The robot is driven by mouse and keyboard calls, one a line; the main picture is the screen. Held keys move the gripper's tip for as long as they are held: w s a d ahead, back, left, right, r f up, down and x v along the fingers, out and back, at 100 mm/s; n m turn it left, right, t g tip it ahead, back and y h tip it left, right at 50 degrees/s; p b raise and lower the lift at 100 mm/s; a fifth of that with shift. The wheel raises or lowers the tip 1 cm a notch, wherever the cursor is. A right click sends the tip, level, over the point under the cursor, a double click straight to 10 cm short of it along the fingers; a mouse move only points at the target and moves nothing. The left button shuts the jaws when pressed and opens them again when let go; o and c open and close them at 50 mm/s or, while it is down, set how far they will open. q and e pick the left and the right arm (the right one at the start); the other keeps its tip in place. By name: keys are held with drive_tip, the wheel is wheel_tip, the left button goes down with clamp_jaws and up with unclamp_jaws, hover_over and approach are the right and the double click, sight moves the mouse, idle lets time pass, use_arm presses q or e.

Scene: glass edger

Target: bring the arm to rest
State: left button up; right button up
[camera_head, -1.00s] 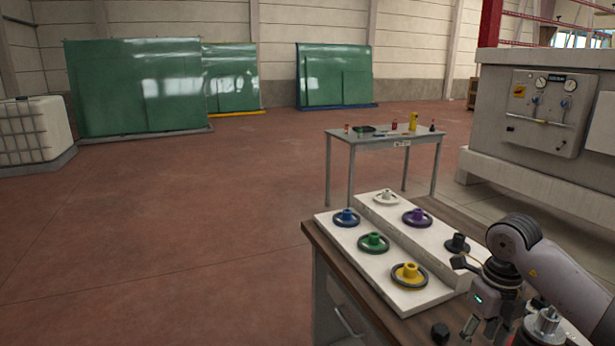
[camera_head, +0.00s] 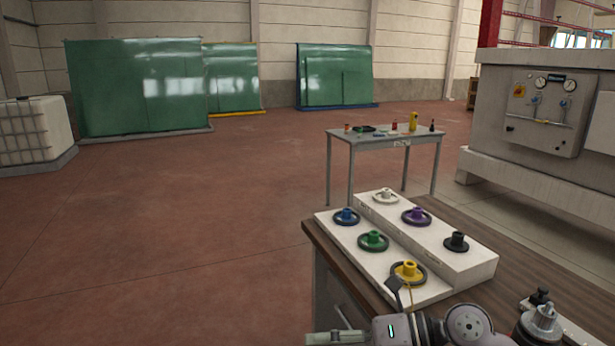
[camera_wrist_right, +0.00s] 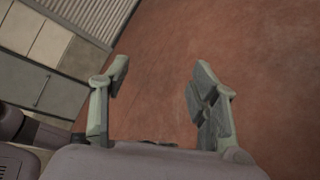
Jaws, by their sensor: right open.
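My right arm (camera_head: 465,325) lies low along the bottom edge of the head view, in front of the workbench. Its gripper (camera_head: 335,338) points left past the bench's front left side and is partly cut off by the picture edge. In the right wrist view the gripper (camera_wrist_right: 162,72) has its two fingers well apart, with nothing between them but red floor further off. My left gripper is not in view.
A white stepped stand (camera_head: 448,262) with several coloured wheels sits on the brown workbench (camera_head: 535,270). A metal spindle (camera_head: 541,325) stands at the bench's right. A grey table (camera_head: 350,140) with small items stands behind. Open floor (camera_head: 170,250) lies left.

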wheel_tip(320, 180, up, 7)
drive_tip(key=a+m+t+y, duration=0.2)
drive_tip(key=m+t+y, duration=0.2)
drive_tip(key=m+y, duration=0.1)
drive_tip(key=w+d+r+m+t+h, duration=0.25)
drive_tip(key=d+m+t+h, duration=0.4)
drive_tip(key=m+t, duration=0.65)
drive_tip(key=s+d+f+m+g+h, duration=0.2)
drive_tip(key=d+f+m+g+h, duration=0.1)
drive_tip(key=d+f+m+h, duration=1.15)
drive_tip(key=s+a+f+m+g+y, duration=0.1)
drive_tip(key=s+f+m+g, duration=0.2)
drive_tip(key=s+f+g, duration=0.55)
drive_tip(key=s+a+f+m+g+y, duration=0.1)
drive_tip(key=s+f+m+g, duration=0.25)
drive_tip(key=s+f, duration=0.9)
drive_tip(key=s+f+g, duration=0.1)
drive_tip(key=s+f, duration=0.1)
drive_tip(key=f, duration=1)
drive_tip(key=s+f+g, duration=0.1)
drive_tip(key=s+f, duration=0.2)
drive_tip(key=f, duration=0.9)
drive_tip(key=s+d+f+n+g, duration=0.1)
drive_tip(key=s+d+f, duration=0.2)
drive_tip(key=s+f, duration=1.2)
drive_tip(key=shift+s+f, duration=0.4)
drive_tip(key=shift+s, duration=0.25)
